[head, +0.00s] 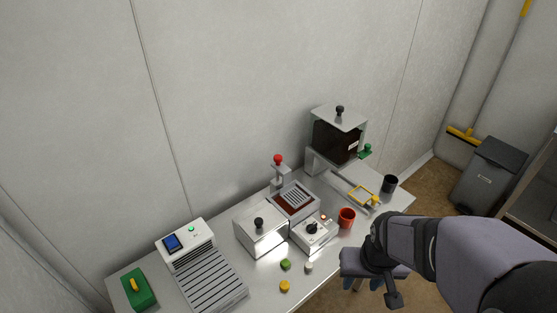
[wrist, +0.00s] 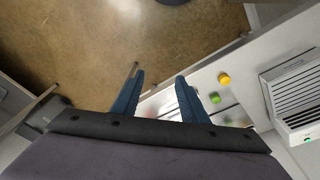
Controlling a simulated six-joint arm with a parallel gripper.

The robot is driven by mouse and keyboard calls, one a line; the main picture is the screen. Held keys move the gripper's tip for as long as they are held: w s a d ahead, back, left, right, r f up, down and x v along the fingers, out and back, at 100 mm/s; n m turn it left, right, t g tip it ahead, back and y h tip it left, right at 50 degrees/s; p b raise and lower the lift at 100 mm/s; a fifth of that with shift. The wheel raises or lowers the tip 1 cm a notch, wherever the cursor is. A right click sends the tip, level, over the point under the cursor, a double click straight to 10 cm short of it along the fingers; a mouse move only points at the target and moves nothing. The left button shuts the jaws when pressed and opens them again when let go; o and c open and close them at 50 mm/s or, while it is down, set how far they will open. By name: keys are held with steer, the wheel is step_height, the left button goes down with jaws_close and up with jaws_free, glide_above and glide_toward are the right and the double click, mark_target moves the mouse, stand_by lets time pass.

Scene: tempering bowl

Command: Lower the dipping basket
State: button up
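What looks like the dipping basket (head: 296,193), a grey slatted rack, sits at a square vat (head: 288,204) of brown chocolate. A post with a red knob (head: 278,158) stands behind the vat. I cannot tell how far the basket is above the chocolate. My gripper (head: 363,285) is off the table's front edge at the right, well apart from the basket and knob. In the wrist view its two blue fingers (wrist: 160,74) are spread with nothing between them. The basket cannot be made out in the wrist view.
A lidded steel box (head: 260,232), a dial unit (head: 313,232) and a red cup (head: 346,217) stand near the vat. A tall dispenser (head: 337,137) is behind right. A slatted cooling unit (head: 206,270) is left. Green (head: 285,264) and yellow (head: 284,286) pieces lie in front.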

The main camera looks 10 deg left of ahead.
steer(key=w+a+f+n+t+b, duration=0.15)
steer(key=w+t, duration=0.25)
steer(key=w, duration=0.9)
steer(key=n+t+y+b, duration=0.3)
steer(key=n+t+y, duration=0.1)
steer(key=t+y, duration=0.55)
glide_toward(280, 161)
steer(key=shift+x, duration=2.15)
steer(key=shift+p+x, duration=1.5)
steer(key=shift+x, duration=2.1)
jaws_close()
